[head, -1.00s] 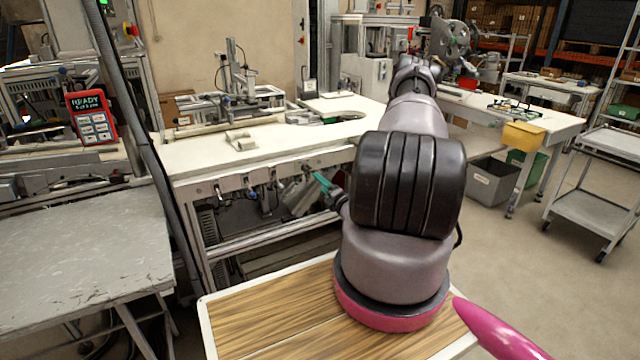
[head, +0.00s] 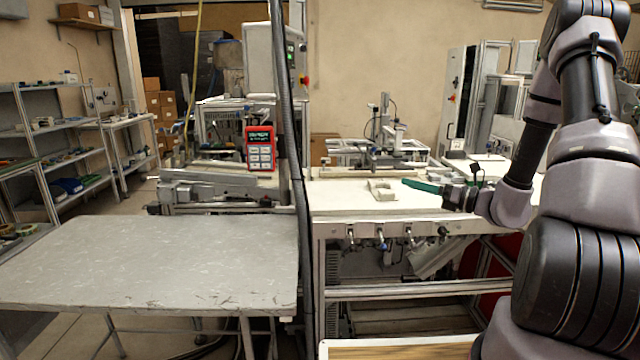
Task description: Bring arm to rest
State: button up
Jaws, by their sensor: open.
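My arm rises along the right side of the head view, bends at the top and comes back down to a dark wrist. My gripper (head: 424,186) is at its end, with green fingers pointing left. It appears in front of or above the near part of the white workbench (head: 340,201); the exact height is hard to tell. The gripper is open, and I see nothing held in it. The fingers overlap each other in this view, so the gap between them is hidden.
A beige bracket-like part (head: 382,190) lies on the workbench just left of the fingers. A grey table (head: 150,265) with a bare top stands at left. Shelves (head: 75,135) line the far left.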

jog(key=s+a+r+n+g+h, duration=0.2)
jog(key=s+a+r+n+g, duration=0.25)
jog(key=s+n, duration=0.3)
jog(key=s+a+r+n+g+h, duration=0.2)
jog(key=s+a+r+n+g, duration=0.2)
jog(key=s+r+n+g, duration=0.25)
jog(key=s+d+r+n+t+h, duration=0.7)
jog(key=s+r+n+h, duration=0.2)
jog(key=s+r+n, duration=0.1)
jog(key=shift+s+r+n+t, duration=0.35)
jog(key=shift+s+n, duration=0.3)
jog(key=shift+n, duration=0.35)
